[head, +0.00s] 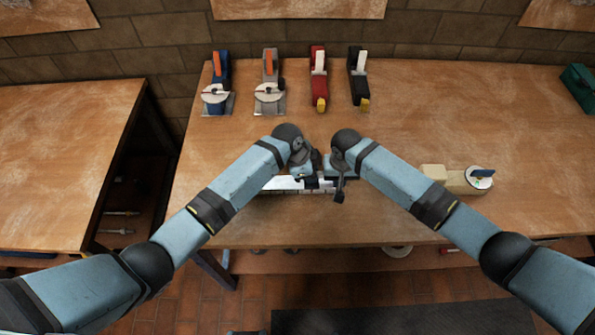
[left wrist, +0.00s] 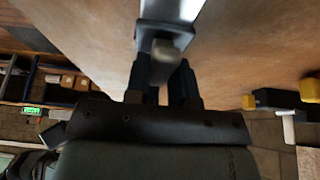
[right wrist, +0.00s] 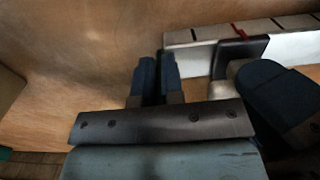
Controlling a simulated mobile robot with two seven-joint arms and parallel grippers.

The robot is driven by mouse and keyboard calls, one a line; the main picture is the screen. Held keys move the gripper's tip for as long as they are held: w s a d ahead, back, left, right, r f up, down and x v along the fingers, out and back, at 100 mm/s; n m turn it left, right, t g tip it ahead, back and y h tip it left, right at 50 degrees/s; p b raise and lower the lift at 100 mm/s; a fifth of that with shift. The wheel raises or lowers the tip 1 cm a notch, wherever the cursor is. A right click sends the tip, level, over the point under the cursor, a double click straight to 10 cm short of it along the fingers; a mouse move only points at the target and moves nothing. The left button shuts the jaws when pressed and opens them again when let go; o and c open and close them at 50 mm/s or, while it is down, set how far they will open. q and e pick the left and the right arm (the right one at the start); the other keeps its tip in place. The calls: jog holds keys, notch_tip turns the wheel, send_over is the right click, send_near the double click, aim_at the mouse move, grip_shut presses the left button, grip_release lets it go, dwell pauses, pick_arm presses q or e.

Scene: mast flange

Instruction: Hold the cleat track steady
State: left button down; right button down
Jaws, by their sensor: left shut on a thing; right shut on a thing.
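The cleat track (head: 284,183) is a pale straight bar near the table's front, partly hidden by my arms. Dark marks and one red mark show along it in the right wrist view (right wrist: 290,47). A dark slider (right wrist: 240,48) with a grey knob (left wrist: 168,50) sits around the track. My left gripper (left wrist: 168,72) is shut on the slider's knob. My right gripper (right wrist: 157,68) is shut at the track's end, its fingers close together; what lies between them is mostly hidden. In the head view, both grippers are close together, the right one (head: 338,184) beside the left.
Blue (head: 217,82), grey (head: 269,85), red (head: 318,75) and black (head: 358,75) devices stand along the table's back. A beige device (head: 457,180) is to the right and a green box (head: 580,88) far right. The table (head: 440,110) is clear between them.

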jog(key=shift+a, duration=0.1)
pick_arm(q)
jog(key=c, duration=1)
grip_release()
jog(key=shift+o, duration=0.2)
jog(key=shift+a+r, duration=0.1)
jog(key=v, duration=1.1)
jog(key=shift+r, duration=0.4)
jog(key=shift+a, duration=0.15)
pick_arm(e)
jog(key=c, duration=1.2)
grip_release()
jog(key=shift+o, duration=0.2)
jog(key=shift+r, duration=0.1)
